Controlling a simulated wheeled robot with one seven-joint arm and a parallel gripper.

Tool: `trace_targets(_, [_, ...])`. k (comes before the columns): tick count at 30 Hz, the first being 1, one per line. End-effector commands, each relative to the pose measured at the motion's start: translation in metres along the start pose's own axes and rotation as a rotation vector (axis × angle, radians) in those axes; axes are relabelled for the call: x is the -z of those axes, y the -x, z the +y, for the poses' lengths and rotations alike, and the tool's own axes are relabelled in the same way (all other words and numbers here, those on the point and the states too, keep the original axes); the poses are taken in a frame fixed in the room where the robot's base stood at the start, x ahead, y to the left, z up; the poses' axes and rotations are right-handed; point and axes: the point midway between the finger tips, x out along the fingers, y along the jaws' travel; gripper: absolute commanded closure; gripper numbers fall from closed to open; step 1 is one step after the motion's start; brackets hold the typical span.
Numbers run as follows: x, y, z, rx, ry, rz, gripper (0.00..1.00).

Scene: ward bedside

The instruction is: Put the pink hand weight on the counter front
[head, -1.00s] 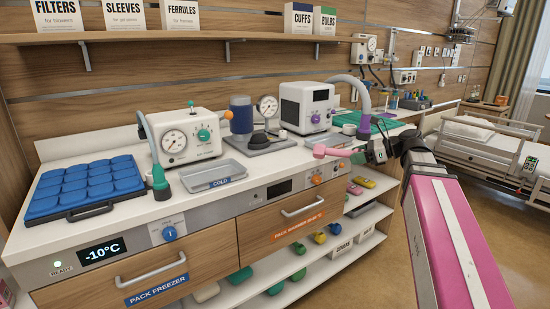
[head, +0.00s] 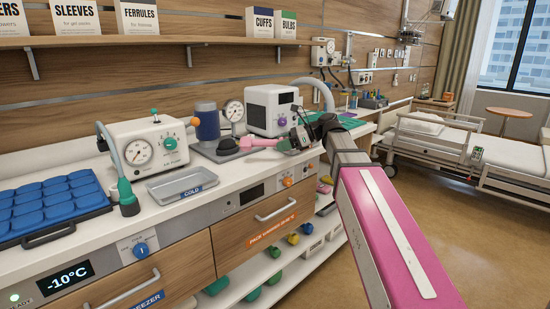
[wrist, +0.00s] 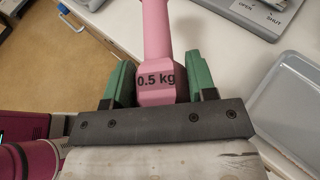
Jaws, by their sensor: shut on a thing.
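The pink hand weight (head: 262,143) is in my gripper (head: 288,146), held off to the left of the fingertips in the head view. In the wrist view the weight (wrist: 158,65) is marked 0.5 kg, with its end head between the two green fingers of my gripper (wrist: 157,80) and its handle pointing up the picture. My gripper is shut on that head. The weight's far end is cut off in the wrist view. The white counter (head: 233,180) runs below, and its front edge passes under the weight in the wrist view.
A grey tray marked COLD (head: 170,186) lies on the counter left of my gripper. A dark appliance base (head: 225,153) and a white box device (head: 258,110) stand close behind the weight. Bare counter shows between tray and gripper. Drawers with handles (head: 276,208) are below.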

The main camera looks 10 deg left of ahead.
Motion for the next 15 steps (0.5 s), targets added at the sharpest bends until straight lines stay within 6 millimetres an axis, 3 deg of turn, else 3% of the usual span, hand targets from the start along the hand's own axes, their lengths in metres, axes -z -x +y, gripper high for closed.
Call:
trace_targets(6, [0.006, -0.026, -0.017, -0.001, 0.0, -0.002, 0.89])
trace_targets(15, [0.02, -0.035, -0.018, 0.0, -0.001, -0.001, 0.89])
